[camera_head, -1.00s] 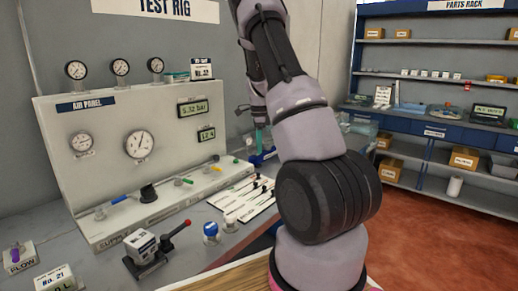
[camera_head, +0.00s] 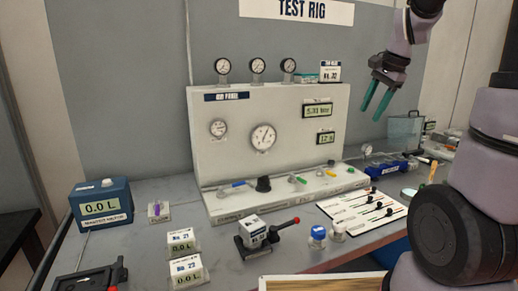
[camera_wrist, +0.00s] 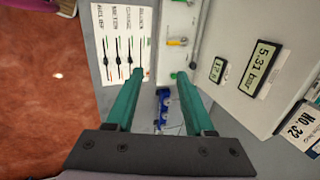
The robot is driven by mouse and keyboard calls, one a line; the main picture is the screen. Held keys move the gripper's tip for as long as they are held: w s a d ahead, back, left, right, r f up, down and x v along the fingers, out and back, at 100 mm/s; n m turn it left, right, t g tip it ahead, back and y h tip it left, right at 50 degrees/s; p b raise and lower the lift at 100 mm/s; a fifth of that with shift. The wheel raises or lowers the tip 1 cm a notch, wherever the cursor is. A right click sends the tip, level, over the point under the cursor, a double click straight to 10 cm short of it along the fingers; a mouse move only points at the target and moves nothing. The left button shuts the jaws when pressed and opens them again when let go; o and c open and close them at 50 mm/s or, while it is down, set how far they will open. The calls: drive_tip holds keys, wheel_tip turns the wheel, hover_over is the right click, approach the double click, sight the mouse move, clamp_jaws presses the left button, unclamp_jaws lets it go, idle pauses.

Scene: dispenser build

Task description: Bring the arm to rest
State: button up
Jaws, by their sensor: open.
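My gripper (camera_head: 378,99) hangs in the air at the right of the test rig panel, above the bench. Its two green fingers are apart, with nothing between them. In the wrist view my gripper (camera_wrist: 162,102) is also open and empty, looking down past a blue item (camera_wrist: 164,108) on the bench. My arm's dark and grey links fill the right edge of the head view.
The air panel (camera_head: 225,170) stands on the bench, with gauges and green readouts. Red floor (camera_wrist: 45,110) shows in the wrist view.

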drive_tip(key=s+a+r+n+t, duration=0.1)
drive_tip(key=s+a+r+n, duration=0.2)
drive_tip(key=s, duration=0.6)
drive_tip(key=s+a+r+n+t, duration=0.2)
drive_tip(key=s+a+n, duration=0.3)
drive_tip(key=s, duration=0.4)
drive_tip(key=shift+s+r+n, duration=0.15)
drive_tip(key=shift+r+n, duration=0.25)
drive_tip(key=shift+n, duration=0.4)
